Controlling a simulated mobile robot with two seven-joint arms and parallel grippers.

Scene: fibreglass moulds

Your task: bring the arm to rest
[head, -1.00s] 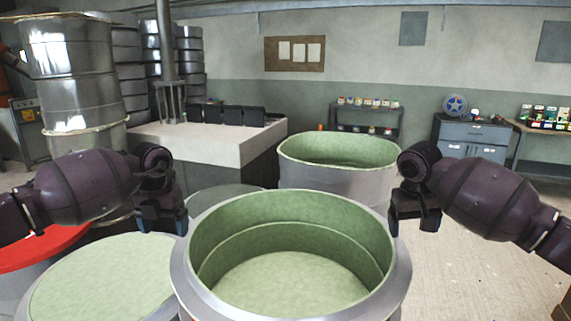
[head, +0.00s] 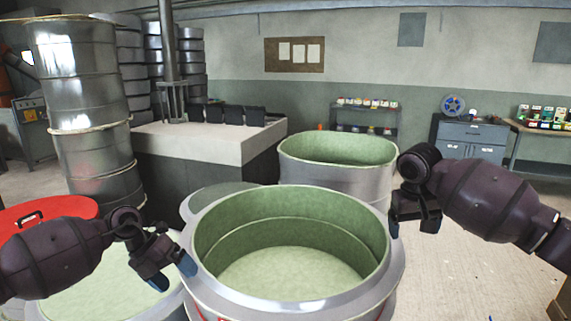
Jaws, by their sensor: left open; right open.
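My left gripper (head: 173,277) is low at the left, open and empty, its fingertips pointing down and to the right, close to the left rim of the large green-lined mould (head: 298,293). Whether it touches that rim I cannot tell. My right gripper (head: 416,229) is open and empty, pointing down beside the right rim of the same mould. The mould is round, open at the top and empty inside.
A second green-lined mould (head: 338,150) stands behind. A red lid (head: 62,209) with a black handle lies at the left, beside a flat pale green surface (head: 100,293). Stacked metal drums (head: 82,100) rise behind it. Open floor (head: 465,270) shows at the right.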

